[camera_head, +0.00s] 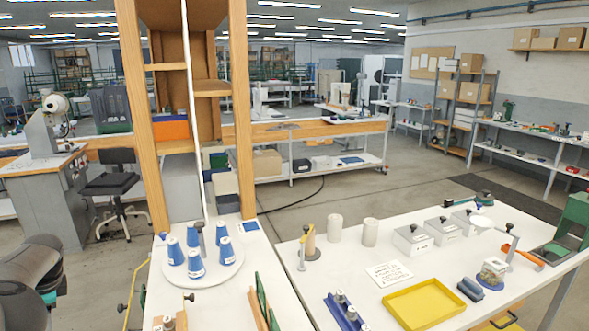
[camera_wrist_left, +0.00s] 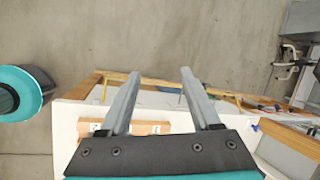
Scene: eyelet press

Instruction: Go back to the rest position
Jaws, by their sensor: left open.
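In the left wrist view my left gripper (camera_wrist_left: 154,80) is open and empty. Its two grey fingers stand well apart, with the bare floor and the edge of a white table (camera_wrist_left: 67,125) behind them. In the head view a dark arm link of mine shows at the lower left, but no gripper shows there. My right gripper is in neither view.
A wooden shelf post (camera_head: 240,110) rises at the table's back. Open floor (camera_head: 320,205) lies beyond.

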